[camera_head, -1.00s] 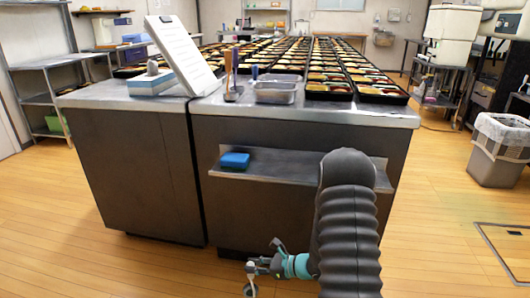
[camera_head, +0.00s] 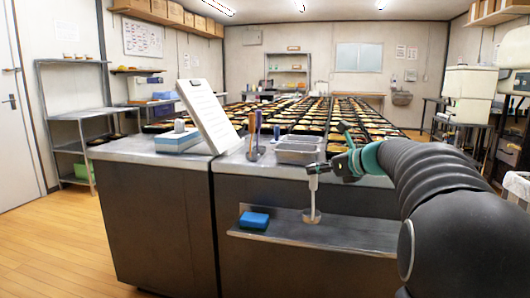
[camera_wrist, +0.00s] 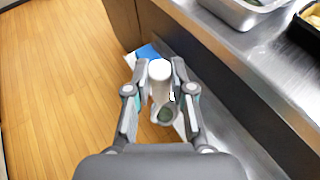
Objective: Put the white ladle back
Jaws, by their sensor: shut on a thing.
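My gripper (camera_head: 316,168) is shut on the white ladle (camera_head: 313,192), gripping it near the top of its handle. The ladle hangs upright with its bowl down, in front of the counter and over or just before the low steel shelf (camera_head: 350,233); I cannot tell whether it touches the shelf. In the wrist view the ladle's white handle top (camera_wrist: 159,70) is between the two fingers (camera_wrist: 160,63), with the bowl partly hidden below. A utensil holder (camera_head: 256,153) with upright handles stands on the counter, left of the gripper.
A steel pan (camera_head: 298,151) is beside the holder. A white sheet on a stand (camera_head: 207,115) and a blue-white box (camera_head: 178,142) are to the left. A blue sponge (camera_head: 254,220) lies on the shelf. Rows of bento trays (camera_head: 335,115) fill the counter behind.

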